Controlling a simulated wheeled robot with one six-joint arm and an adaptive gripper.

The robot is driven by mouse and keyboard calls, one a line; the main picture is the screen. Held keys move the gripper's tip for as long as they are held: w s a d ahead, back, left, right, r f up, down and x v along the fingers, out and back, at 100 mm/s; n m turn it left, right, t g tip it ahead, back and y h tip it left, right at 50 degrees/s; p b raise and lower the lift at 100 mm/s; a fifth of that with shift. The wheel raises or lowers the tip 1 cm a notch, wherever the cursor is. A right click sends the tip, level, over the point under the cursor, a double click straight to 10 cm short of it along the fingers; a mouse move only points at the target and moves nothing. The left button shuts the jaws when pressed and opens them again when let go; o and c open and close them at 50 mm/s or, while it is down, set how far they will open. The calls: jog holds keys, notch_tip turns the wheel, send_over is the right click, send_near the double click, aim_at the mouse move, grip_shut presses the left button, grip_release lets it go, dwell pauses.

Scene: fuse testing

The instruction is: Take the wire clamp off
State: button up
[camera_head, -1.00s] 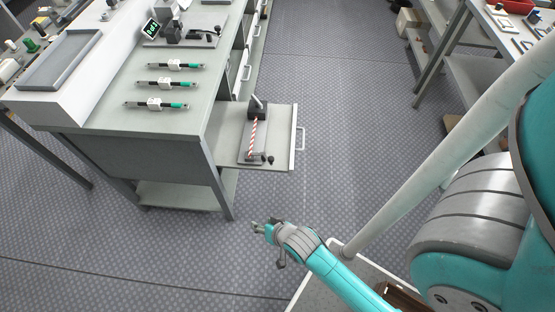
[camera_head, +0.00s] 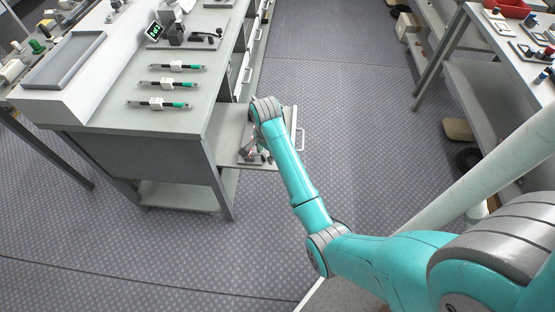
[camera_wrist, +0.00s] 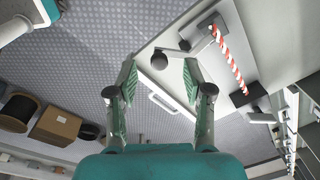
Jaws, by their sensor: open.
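A grey fixture plate with a red-and-white striped wire (camera_wrist: 228,58) lies on the pulled-out drawer shelf (camera_head: 230,132). In the wrist view a dark block (camera_wrist: 250,96) holds one end of the wire. Near its other end is a grey clamp part, with a lever and dark ball knobs (camera_wrist: 159,61) beside it. Which of these parts is the wire clamp I cannot tell for certain. My gripper (camera_wrist: 161,82) is open and empty, over the shelf's edge, with the knob between and beyond its fingertips. In the head view my arm hides most of the fixture.
The shelf has a white handle (camera_wrist: 160,95) at its outer edge. A second table (camera_head: 490,35) stands at the right. Open floor lies between them.

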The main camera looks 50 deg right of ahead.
notch_tip(320, 180, up, 4)
jog(key=d+f+m+g, duration=0.1)
jog(key=d, duration=0.2)
notch_tip(320, 180, down, 10)
jog(key=shift+w+a+f, duration=0.1)
jog(key=shift+w, duration=0.05)
dwell(0.3)
grip_shut()
